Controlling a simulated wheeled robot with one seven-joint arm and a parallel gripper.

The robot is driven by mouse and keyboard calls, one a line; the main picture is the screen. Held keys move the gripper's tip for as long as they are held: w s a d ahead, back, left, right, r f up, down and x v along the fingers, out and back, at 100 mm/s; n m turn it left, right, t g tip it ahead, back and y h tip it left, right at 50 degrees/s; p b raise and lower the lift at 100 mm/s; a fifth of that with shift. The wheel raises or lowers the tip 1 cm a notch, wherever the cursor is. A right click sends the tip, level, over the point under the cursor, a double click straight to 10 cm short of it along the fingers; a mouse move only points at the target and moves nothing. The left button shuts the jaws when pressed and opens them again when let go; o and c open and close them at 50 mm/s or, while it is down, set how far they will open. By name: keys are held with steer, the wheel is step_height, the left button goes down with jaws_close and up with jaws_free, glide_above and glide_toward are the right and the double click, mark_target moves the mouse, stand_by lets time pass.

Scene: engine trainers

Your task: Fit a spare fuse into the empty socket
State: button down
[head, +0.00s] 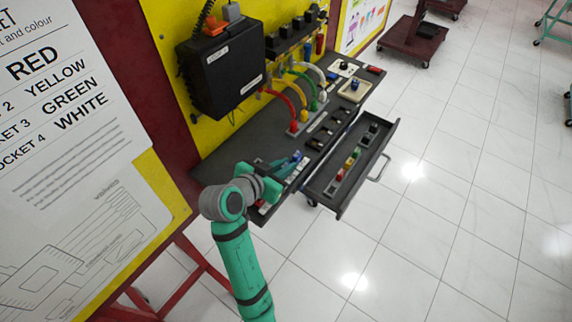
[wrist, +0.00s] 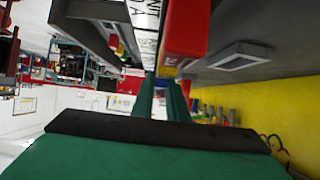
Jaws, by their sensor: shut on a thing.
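My gripper (head: 283,174) is low over the near end of the bench, beside a pale labelled strip (head: 263,208). In the wrist view its green fingers (wrist: 163,95) are close together. A small blue part (head: 297,157) shows near the gripper. Several coloured fuses, including red (head: 339,175), yellow (head: 349,163) and green (head: 356,153), are in the open drawer (head: 345,207). The empty socket is not discernible.
The dark bench top (head: 335,110) carries several small parts and a stand with coloured cables. A black box (head: 222,68) hangs on the yellow panel behind. The drawer juts out to the right of the gripper.

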mark_target(287, 164)
steer(key=shift+f, duration=0.4)
steer(key=c, duration=2)
jaws_free()
steer(key=shift+r+v, duration=0.2)
steer(key=shift+v, duration=1.05)
steer(key=shift+r+v, duration=0.2)
steer(key=shift+v, duration=1.05)
steer(key=shift+w+d+r, duration=0.1)
steer(key=shift+w+d, duration=0.05)
steer(key=shift+w, duration=0.05)
steer(key=shift+r, duration=1.25)
steer(key=shift+s+r, duration=0.1)
steer(key=shift+r, duration=0.8)
